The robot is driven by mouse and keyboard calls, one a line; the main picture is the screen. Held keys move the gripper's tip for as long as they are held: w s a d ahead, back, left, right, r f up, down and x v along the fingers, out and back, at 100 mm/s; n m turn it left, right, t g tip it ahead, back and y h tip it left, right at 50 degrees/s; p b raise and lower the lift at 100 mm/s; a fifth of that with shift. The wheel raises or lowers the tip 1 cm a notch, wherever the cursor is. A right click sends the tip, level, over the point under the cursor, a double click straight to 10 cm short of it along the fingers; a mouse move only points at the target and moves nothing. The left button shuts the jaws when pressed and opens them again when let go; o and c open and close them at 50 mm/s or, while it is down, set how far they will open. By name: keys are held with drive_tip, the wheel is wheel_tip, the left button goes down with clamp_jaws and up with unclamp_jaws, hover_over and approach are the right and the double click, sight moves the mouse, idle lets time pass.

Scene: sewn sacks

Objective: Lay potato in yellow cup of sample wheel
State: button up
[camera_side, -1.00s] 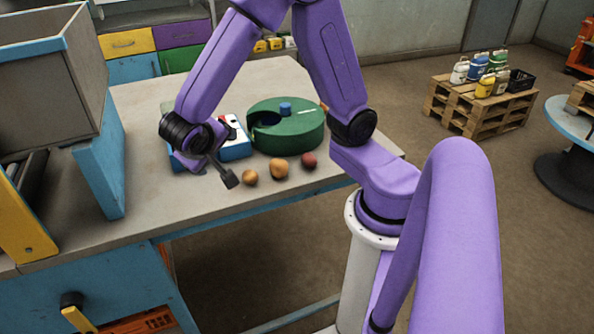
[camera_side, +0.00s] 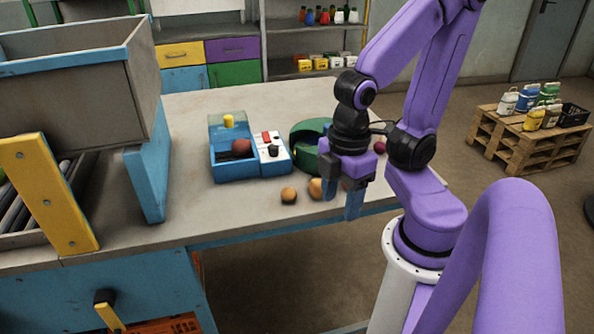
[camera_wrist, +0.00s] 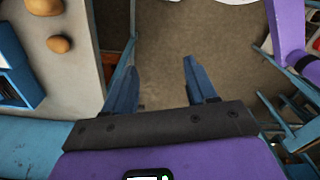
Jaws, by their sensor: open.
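I cannot tell which is the potato. In the wrist view, two brown lumps lie at the upper left, one higher (camera_wrist: 45,6) and one lower (camera_wrist: 60,44). The green sample wheel (camera_side: 303,140) stands behind my gripper, mostly hidden; no yellow cup shows. My gripper (camera_side: 341,200) points down near the front edge, open and empty. In the wrist view its fingers (camera_wrist: 158,68) stand apart over the floor, right of the lumps.
A blue box (camera_side: 235,170) with a yellow knob and a reddish-brown ball inside stands left of the wheel, joined to a white control panel (camera_side: 270,152). A dark red round thing (camera_side: 380,147) lies right of my gripper. The table's left front (camera_side: 200,220) is bare.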

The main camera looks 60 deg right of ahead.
drive_tip(key=shift+w, duration=0.1)
drive_tip(key=w+a+r+m, duration=0.1)
drive_tip(key=w+r+m, duration=0.1)
drive_tip(key=w+m, duration=0.35)
drive_tip(key=w+a+r+m, duration=0.1)
drive_tip(key=w+a+m, duration=0.1)
drive_tip(key=w+m, duration=0.4)
drive_tip(key=w+d+r+m+h, duration=0.1)
drive_tip(key=w+d+r+m, duration=0.1)
drive_tip(key=w+m, duration=0.75)
drive_tip(key=m+h, duration=0.1)
drive_tip(key=m, duration=1.7)
hover_over(240, 141)
drive_tip(key=a, duration=0.1)
wheel_tip(240, 141, down, 9)
drive_tip(key=shift+a+r, duration=0.1)
drive_tip(key=shift+r, duration=0.1)
drive_tip(key=shift+s+d+f, duration=0.1)
drive_tip(key=shift+d+f, duration=0.1)
drive_tip(key=shift+f, duration=0.65)
drive_tip(key=shift+w+d+f, duration=0.1)
drive_tip(key=shift+d+f, duration=0.1)
drive_tip(key=shift+f, duration=0.7)
drive_tip(key=shift+s+d+f, duration=0.1)
drive_tip(key=shift+d+f, duration=0.1)
drive_tip(key=shift+f, duration=0.65)
